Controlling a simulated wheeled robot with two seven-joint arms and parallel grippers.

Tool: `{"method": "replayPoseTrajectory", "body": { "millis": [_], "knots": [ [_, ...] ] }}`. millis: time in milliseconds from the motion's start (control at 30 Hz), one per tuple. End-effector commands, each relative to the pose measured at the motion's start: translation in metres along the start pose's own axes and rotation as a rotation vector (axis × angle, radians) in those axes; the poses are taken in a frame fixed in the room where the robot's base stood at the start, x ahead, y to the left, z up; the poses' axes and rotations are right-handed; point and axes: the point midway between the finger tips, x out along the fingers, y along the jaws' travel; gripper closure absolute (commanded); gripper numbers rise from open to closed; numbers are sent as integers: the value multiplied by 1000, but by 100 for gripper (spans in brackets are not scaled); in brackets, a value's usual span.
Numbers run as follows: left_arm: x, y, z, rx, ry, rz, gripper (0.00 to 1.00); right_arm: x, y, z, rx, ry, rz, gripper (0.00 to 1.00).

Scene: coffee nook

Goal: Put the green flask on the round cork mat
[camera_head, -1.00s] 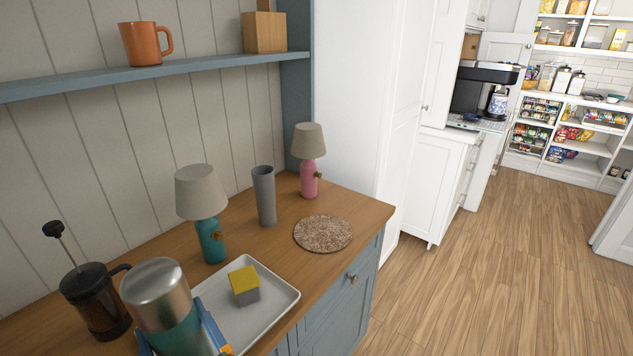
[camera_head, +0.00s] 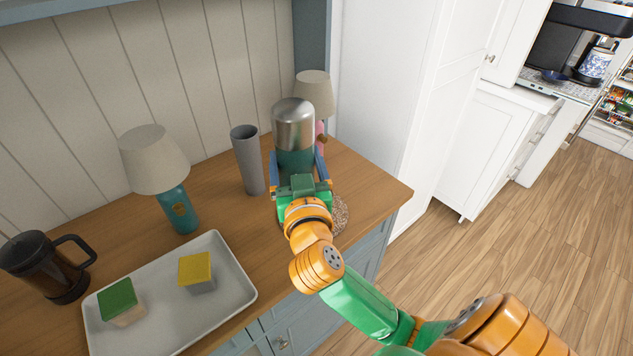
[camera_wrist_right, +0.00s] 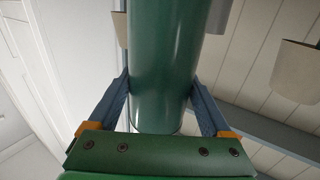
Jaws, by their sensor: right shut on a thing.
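The green flask (camera_head: 294,125) has a silver metal top and stands upright in my right gripper (camera_head: 298,172). The gripper's blue fingers are shut on its sides. The right wrist view shows the green flask body (camera_wrist_right: 165,55) between the fingers of my right gripper (camera_wrist_right: 162,88). The round cork mat (camera_head: 341,214) is speckled brown and lies near the counter's right end. My gripper and wrist hide most of it, with only its right edge showing. The flask's base is hidden, so I cannot tell its height above the counter or mat. My left gripper is out of view.
A grey vase (camera_head: 248,160) stands just left of the flask. A pink lamp (camera_head: 314,92) is close behind it, partly hidden. A teal lamp (camera_head: 178,208), a French press (camera_head: 45,265) and a white tray (camera_head: 165,312) with two blocks are further left. The counter ends right of the mat.

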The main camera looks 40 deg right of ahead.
Motion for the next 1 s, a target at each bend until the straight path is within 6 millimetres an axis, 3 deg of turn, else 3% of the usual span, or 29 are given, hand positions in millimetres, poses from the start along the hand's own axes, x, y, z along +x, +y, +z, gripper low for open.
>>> {"method": "replayPoseTrajectory", "body": {
  "millis": [67,100,200,367,500,867,900,933,1000],
  "knots": [
    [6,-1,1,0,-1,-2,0,22,15,15,-5,0,5,98],
    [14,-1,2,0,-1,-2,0,29,18,32,-4,-3,5,98],
    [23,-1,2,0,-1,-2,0,44,27,52,-1,-2,3,98],
    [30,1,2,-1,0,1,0,58,35,70,1,0,1,98],
    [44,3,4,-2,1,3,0,60,36,99,6,-2,0,98],
    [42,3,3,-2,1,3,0,60,36,101,0,1,-2,98],
    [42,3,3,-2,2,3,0,60,36,102,0,0,-1,12],
    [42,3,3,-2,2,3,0,60,36,102,0,0,-1,4],
    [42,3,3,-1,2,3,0,60,36,102,0,0,-1,0]
  ]
}}
